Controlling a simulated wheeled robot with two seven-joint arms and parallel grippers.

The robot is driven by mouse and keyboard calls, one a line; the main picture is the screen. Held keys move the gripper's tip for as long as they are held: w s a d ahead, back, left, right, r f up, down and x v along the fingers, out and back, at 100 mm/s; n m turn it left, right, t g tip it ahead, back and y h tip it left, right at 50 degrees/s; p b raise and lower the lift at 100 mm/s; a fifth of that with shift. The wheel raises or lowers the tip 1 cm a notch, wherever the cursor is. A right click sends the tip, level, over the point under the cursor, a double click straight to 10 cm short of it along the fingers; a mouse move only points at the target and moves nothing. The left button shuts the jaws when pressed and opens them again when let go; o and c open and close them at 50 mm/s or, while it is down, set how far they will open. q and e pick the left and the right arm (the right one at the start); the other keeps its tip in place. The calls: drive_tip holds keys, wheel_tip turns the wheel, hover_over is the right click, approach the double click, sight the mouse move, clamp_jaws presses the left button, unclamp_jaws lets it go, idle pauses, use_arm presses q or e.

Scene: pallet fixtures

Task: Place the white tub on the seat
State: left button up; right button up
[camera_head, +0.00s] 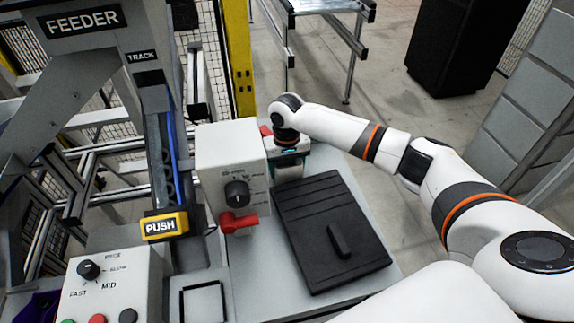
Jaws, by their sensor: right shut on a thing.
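My right gripper (289,158) points down at the far end of the grey worktable, just right of the white control box. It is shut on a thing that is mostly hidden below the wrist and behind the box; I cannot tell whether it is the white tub. No white tub shows clearly anywhere else. A square dark-edged frame (182,306) on the table at the bottom may be the seat, but I cannot be sure. My left gripper is not in view.
The white control box (207,158) has a black knob and a red lever (239,222). A black slotted plate with a raised handle (318,213) lies right of it. A feeder with a yellow PUSH block (163,226) and a button panel (112,287) stand at left.

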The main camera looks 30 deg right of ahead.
drive_tip(key=shift+f, duration=0.15)
drive_tip(key=o, duration=1)
